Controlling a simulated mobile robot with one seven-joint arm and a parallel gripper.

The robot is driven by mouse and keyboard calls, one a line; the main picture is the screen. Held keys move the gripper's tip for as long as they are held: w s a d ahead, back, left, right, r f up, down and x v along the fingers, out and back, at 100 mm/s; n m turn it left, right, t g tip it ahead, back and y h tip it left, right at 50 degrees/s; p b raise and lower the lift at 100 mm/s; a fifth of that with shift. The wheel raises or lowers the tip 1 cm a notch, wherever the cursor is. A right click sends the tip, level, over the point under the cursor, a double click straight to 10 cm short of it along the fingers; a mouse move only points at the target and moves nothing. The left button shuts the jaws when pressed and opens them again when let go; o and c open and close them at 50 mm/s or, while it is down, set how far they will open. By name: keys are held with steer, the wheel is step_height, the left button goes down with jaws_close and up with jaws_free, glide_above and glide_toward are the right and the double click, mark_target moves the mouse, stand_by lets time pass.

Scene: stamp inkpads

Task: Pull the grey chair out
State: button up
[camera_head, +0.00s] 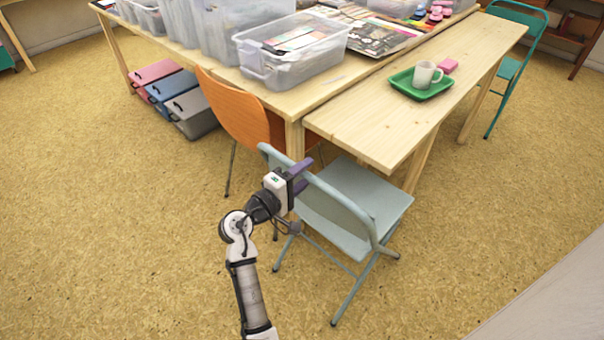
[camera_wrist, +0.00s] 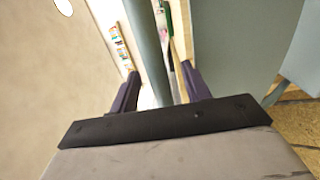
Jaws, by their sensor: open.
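The grey chair (camera_head: 350,204) is a pale blue-grey folding chair standing at the near corner of the tables, its seat partly under the narrow table's edge. My gripper (camera_head: 302,176) is at the left part of its backrest, with the purple fingers at the top rail. In the wrist view my gripper (camera_wrist: 162,92) is open, and a grey tube of the chair (camera_wrist: 150,50) shows between the two fingers. The chair's backrest panel (camera_wrist: 237,50) is to the right there. I cannot tell whether the fingers touch the tube.
An orange chair (camera_head: 232,105) stands just left of the grey chair. Storage boxes (camera_head: 190,112) lie under the large table. The floor (camera_head: 130,240) in front and left is clear.

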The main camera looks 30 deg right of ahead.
steer(key=shift+w+d, duration=0.15)
steer(key=shift+d, duration=0.25)
steer(key=shift+c, duration=0.5)
jaws_close()
stand_by(0.7)
